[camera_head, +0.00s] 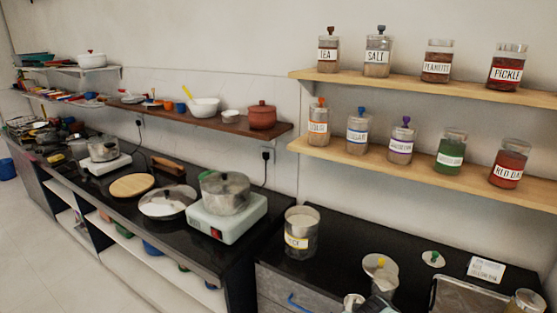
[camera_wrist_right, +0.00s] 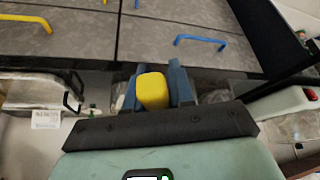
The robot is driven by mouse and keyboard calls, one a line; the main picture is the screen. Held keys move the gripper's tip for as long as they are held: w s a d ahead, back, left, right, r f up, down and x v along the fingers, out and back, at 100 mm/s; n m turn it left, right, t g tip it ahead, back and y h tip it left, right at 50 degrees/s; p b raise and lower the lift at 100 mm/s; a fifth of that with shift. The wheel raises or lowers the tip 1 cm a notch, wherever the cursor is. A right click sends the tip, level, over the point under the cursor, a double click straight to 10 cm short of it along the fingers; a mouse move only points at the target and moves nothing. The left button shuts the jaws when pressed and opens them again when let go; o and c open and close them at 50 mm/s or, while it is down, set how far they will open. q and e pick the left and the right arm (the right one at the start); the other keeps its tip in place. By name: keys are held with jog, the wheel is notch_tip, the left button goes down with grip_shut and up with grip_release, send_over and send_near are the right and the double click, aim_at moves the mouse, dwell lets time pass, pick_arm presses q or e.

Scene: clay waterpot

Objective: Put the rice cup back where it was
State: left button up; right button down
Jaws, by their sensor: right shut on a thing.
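My right gripper (camera_wrist_right: 153,92) is shut on a yellow block-like part (camera_wrist_right: 152,90), held between its two blue fingers in the right wrist view. It looks like a handle; I take it for the rice cup's, but the cup itself cannot be made out there. In the head view, a pale round piece with a yellow top (camera_head: 380,264) shows over the counter at the lower middle, close to my right arm's end. Whether it is the cup or a lid is unclear. The clear rice jar (camera_head: 301,232) stands upright and open on the counter to its left. My left gripper is not in view.
A lid with a green knob (camera_head: 433,258) and a white card (camera_head: 487,269) lie to the right, with a metal tray (camera_head: 468,298) in front. A pot (camera_head: 225,192) on a white stove (camera_head: 222,226) stands left. Shelves with jars (camera_head: 451,151) hang above.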

jog(key=s+a+f+n+p, duration=0.1)
jog(key=s+a+f, duration=0.1)
jog(key=s+f, duration=0.2)
notch_tip(320, 180, down, 3)
jog(key=shift+s+a+f+n+y, duration=0.15)
jog(key=shift+s+n+y, duration=0.15)
jog(key=shift+s+y, duration=0.1)
jog(key=shift+w, duration=0.1)
